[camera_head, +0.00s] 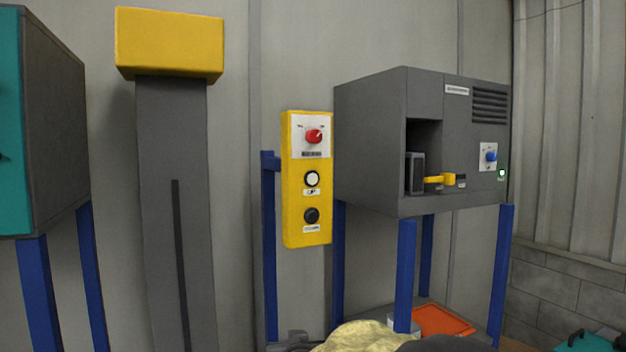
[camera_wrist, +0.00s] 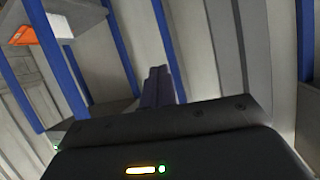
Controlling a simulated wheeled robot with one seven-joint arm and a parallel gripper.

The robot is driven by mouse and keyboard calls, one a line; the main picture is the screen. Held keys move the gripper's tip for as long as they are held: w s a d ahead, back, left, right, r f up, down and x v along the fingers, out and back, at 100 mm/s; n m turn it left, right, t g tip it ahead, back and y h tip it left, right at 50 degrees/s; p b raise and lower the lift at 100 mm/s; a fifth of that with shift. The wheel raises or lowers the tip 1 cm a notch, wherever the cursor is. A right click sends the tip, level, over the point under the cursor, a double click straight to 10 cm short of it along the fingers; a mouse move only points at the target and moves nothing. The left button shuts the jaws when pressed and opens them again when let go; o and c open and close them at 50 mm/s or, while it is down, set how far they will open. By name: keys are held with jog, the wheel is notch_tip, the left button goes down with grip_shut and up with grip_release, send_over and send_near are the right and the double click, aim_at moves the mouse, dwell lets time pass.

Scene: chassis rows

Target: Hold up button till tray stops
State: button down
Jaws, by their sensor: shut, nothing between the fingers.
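A yellow control box (camera_head: 293,227) hangs on a blue post in the head view. It carries a red knob (camera_head: 314,136) at the top, a white round button (camera_head: 312,178) in the middle and a black round button (camera_head: 311,215) below. The button labels are too small to read. An orange tray (camera_head: 441,320) lies low under the grey machine; orange also shows in the wrist view (camera_wrist: 27,36). My gripper (camera_wrist: 158,72) is shut and empty in the wrist view, with its fingers together. No button shows near the fingertips there.
A grey machine (camera_head: 370,140) on blue legs stands right of the control box. A grey column (camera_head: 160,220) with a yellow cap (camera_head: 170,42) stands to the left. A teal and grey cabinet (camera_head: 62,120) is at the far left. The wall is close behind.

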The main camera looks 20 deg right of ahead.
aim_at(312, 179)
jog(key=d+r+m+t+h+p, duration=0.1)
jog(key=d+r+m+t+h, duration=0.1)
jog(key=r, duration=0.8)
jog(key=d+r+m+t+h+p, duration=0.2)
jog(key=d+r+h, duration=0.3)
jog(key=r, duration=0.6)
jog(key=d+r+m+t+h+p, duration=0.2)
jog(key=d+r+h, duration=0.1)
jog(key=r, duration=0.7)
jog(key=shift+w+d+r+m+h, duration=0.15)
jog(key=shift+w+m+h, duration=0.15)
jog(key=shift+h, duration=0.4)
jog(key=shift+p, duration=0.3)
jog(key=shift+w+p, duration=1.65)
jog(key=shift+w, duration=2.8)
jog(key=shift+w, duration=0.1)
jog(key=shift+w+a, duration=0.2)
jog(key=shift+w, duration=0.1)
